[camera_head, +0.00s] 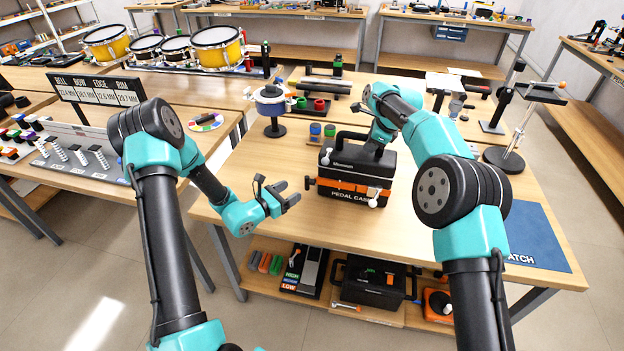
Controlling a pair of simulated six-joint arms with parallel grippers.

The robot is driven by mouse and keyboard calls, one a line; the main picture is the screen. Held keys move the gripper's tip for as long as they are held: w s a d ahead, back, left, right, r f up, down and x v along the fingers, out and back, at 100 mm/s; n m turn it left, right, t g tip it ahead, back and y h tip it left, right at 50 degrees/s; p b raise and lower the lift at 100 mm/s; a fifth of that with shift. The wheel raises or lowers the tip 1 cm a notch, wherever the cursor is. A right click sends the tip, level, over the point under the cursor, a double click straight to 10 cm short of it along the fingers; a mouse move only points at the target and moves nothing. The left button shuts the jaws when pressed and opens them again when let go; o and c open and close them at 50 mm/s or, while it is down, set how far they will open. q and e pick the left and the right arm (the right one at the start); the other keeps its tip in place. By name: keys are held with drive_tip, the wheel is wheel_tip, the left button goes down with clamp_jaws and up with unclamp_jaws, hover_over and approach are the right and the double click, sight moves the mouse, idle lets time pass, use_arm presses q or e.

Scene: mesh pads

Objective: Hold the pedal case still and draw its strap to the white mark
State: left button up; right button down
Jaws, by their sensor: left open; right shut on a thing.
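The black pedal case (357,170) stands upright on the wooden table, with "PEDAL CASE" lettering on its front. An orange strap (350,187) runs across its front, with a dark tab (310,183) sticking out at the left end. White knob-like parts sit on the front; I cannot tell which is the white mark. My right gripper (374,146) comes down from behind onto the top of the case and is shut on its handle (350,136); its fingertips are largely hidden. My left gripper (289,193) is open and empty, left of the case, apart from the tab.
A metal stand (507,150) is at the right, and a blue mat (535,240) lies front right. Table in front of the case is clear.

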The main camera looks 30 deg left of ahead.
sight(307, 182)
use_arm(q)
drive_tip(key=x, duration=1)
